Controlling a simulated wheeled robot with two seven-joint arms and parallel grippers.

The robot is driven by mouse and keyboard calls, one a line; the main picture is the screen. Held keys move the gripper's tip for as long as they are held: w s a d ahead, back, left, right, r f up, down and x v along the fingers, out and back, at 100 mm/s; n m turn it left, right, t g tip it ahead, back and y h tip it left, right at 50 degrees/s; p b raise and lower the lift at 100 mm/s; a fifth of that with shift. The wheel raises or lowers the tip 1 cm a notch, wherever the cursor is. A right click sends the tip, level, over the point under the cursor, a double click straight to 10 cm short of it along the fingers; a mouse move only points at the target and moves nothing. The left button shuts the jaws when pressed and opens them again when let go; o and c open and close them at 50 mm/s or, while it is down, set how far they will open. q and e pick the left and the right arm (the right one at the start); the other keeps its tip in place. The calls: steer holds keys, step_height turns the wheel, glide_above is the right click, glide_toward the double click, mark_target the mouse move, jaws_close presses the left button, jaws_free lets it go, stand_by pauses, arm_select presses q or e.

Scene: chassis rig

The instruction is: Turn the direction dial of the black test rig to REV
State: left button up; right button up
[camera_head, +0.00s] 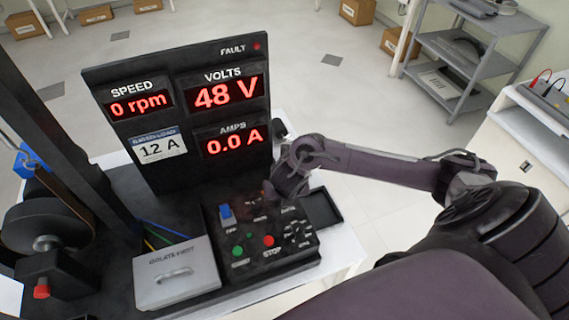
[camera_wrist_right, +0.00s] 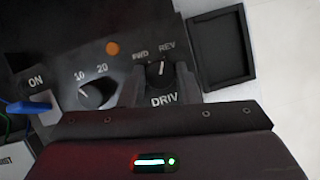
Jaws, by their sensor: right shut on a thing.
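The black test rig (camera_head: 185,170) stands with its display panel upright and a control box (camera_head: 290,258) in front of it. My right gripper (camera_head: 271,193) reaches the back of that box and hides the direction dial in the head view. In the right wrist view the gripper (camera_wrist_right: 158,88) is shut on the direction dial (camera_wrist_right: 158,72), one finger on each side. The dial's white mark points up, nearer the REV label than the FWD label. The panel reads 0 rpm, 48 V and 0.0 A. My left gripper is not in view.
A second knob (camera_wrist_right: 95,95) marked 10 and 20 sits left of the dial. The box also has a blue switch (camera_head: 226,212), a green button (camera_head: 238,251) and a red STOP button (camera_head: 268,240). A grey lidded box (camera_head: 175,275) stands to its left, an empty black tray (camera_head: 321,208) right.

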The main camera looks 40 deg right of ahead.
mark_target(285, 211)
steer(key=shift+m, duration=0.4)
steer(key=o, duration=1)
steer(key=p+v, duration=0.2)
steer(key=v, duration=0.6)
steer(key=shift+p, duration=0.3)
steer(key=shift+f, duration=0.1)
